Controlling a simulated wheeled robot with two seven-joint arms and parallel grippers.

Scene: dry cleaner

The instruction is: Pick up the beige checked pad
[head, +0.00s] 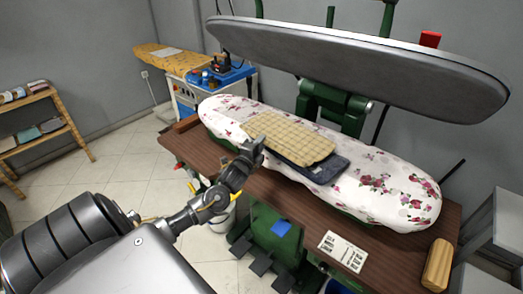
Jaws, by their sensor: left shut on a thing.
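The beige checked pad (292,138) lies on the floral padded pressing board (385,195), partly over a dark folded cloth or pad (322,171). My left gripper (257,146) reaches in from the left and is shut on the pad's near left edge. The fingertips are small and dark here, so the exact grip is hard to see. The pad still looks flat, resting on the things under it. My right gripper is not in view.
The grey upper press plate (350,65) hangs over the board's back side. A brown wooden table edge (195,152) runs around the board. A wooden block (437,265) and a printed card (342,250) lie at the front right. A yellow ironing board (165,58) stands behind.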

